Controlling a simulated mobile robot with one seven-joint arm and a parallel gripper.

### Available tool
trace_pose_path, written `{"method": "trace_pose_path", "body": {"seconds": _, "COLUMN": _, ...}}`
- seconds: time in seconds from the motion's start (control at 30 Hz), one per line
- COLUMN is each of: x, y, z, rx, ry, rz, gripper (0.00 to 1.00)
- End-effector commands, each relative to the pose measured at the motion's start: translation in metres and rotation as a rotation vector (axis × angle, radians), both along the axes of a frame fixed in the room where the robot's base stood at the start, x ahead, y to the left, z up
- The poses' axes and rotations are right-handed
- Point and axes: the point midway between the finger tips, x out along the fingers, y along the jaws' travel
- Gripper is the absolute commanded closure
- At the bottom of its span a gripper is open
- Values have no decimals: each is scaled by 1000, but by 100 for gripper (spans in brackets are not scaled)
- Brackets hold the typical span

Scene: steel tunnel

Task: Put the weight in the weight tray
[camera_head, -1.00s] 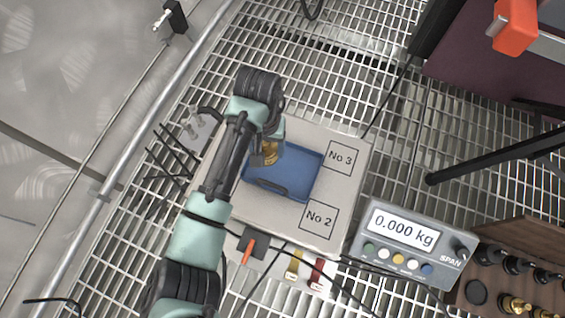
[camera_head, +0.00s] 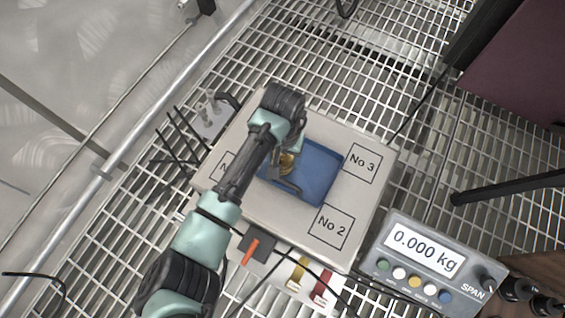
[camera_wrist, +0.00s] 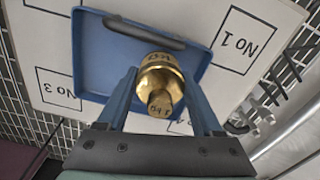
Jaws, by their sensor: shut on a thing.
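The weight is a brass cylinder with a narrower knob; it shows in the wrist view (camera_wrist: 162,80) and partly in the head view (camera_head: 287,163). My gripper (camera_wrist: 160,88) is shut on the weight, with a finger on each side of it; in the head view my gripper (camera_head: 283,167) is partly hidden by my arm. The weight tray is blue and shallow with a dark handle (camera_head: 318,172); it also shows in the wrist view (camera_wrist: 95,62). The weight is over the tray; whether it touches the tray floor I cannot tell.
The tray lies on a pale board (camera_head: 262,215) with squares marked No 1, No 2 and No 3. A scale display (camera_head: 424,252) reads 0.000 kg. Thin black rods (camera_head: 180,150) stand left of the board.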

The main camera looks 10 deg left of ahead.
Motion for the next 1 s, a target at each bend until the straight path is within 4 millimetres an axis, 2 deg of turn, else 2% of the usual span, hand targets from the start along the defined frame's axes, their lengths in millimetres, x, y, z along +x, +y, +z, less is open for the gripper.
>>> {"method": "trace_pose_path", "body": {"seconds": 0.03, "x": 1, "y": 1, "z": -9, "rx": 2, "ry": -2, "rz": 0, "gripper": 100}}
{"method": "trace_pose_path", "body": {"seconds": 0.2, "x": 1, "y": 1, "z": -27, "rx": 2, "ry": -3, "rz": -1, "gripper": 100}}
{"method": "trace_pose_path", "body": {"seconds": 0.67, "x": 1, "y": 1, "z": -30, "rx": 0, "ry": -3, "rz": 0, "gripper": 100}}
{"method": "trace_pose_path", "body": {"seconds": 0.7, "x": 0, "y": 0, "z": -32, "rx": 1, "ry": 1, "rz": 0, "gripper": 31}}
{"method": "trace_pose_path", "body": {"seconds": 0.87, "x": 0, "y": 0, "z": -32, "rx": 1, "ry": 1, "rz": 0, "gripper": 3}}
{"method": "trace_pose_path", "body": {"seconds": 1.0, "x": 0, "y": 0, "z": -32, "rx": 1, "ry": 0, "rz": 0, "gripper": 3}}
